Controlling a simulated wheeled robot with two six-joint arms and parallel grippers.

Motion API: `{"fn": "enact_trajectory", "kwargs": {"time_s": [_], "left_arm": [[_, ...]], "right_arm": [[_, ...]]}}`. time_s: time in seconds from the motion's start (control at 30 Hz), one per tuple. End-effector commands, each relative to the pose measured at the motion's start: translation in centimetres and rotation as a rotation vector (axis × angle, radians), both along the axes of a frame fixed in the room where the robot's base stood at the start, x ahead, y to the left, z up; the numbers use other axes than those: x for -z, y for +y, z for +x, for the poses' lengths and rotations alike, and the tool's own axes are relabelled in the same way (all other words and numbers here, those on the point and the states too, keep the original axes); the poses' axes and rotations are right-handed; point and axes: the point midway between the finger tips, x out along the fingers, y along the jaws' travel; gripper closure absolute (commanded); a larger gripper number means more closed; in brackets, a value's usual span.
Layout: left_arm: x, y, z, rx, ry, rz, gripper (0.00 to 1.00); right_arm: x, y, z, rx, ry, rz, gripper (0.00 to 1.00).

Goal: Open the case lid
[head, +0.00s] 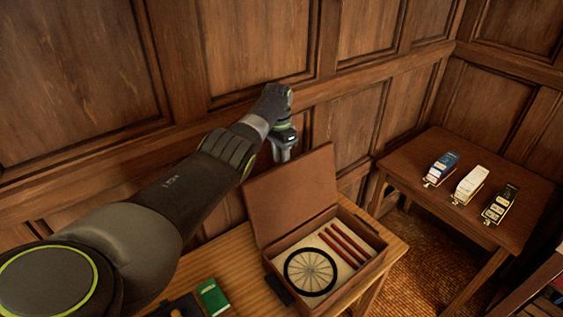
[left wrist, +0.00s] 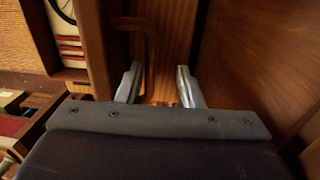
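The wooden case (head: 330,255) stands on the light wooden table with its lid (head: 292,195) raised and leaning back toward the wall. Inside lie several red sticks (head: 345,243) and a black-rimmed round disc with spokes (head: 310,272). My left gripper (head: 286,155) is behind the lid's upper left edge, pointing down. In the left wrist view its two fingers (left wrist: 158,88) are apart with nothing held between them. The case (left wrist: 70,48) shows to the left there. I cannot tell whether the gripper touches the lid. My right gripper is not in view.
A green box (head: 212,297) lies on the light table (head: 232,262) left of the case. A darker side table (head: 425,150) at right bears a blue, a white and a black item. The panelled wall (head: 350,120) is close behind my left gripper.

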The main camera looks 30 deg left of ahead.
Motion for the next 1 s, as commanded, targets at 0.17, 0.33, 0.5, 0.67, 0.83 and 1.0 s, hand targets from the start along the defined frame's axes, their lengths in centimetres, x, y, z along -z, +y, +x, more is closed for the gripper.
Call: {"fn": "enact_trajectory", "kwargs": {"time_s": [0.17, 0.33, 0.5, 0.67, 0.83, 1.0], "left_arm": [[-4.3, 0.4, 0.2, 0.000, -0.008, 0.003, 0.67], [-8.4, 0.6, 0.3, 0.000, -0.006, 0.002, 0.67], [-12.1, 0.8, 0.4, 0.000, -0.004, 0.001, 0.67], [-14.2, 1.0, 0.4, -0.001, -0.001, 0.001, 0.67], [-15.1, 1.0, 0.4, 0.000, 0.000, 0.000, 0.67], [-15.2, 1.0, 0.4, 0.001, 0.000, 0.001, 0.67]], "right_arm": [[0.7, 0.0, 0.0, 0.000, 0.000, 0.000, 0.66], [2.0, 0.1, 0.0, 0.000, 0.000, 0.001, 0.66], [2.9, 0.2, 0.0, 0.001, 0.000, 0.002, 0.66], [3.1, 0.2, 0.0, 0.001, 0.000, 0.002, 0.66], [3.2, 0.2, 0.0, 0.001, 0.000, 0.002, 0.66], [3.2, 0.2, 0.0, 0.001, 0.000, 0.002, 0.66]]}}
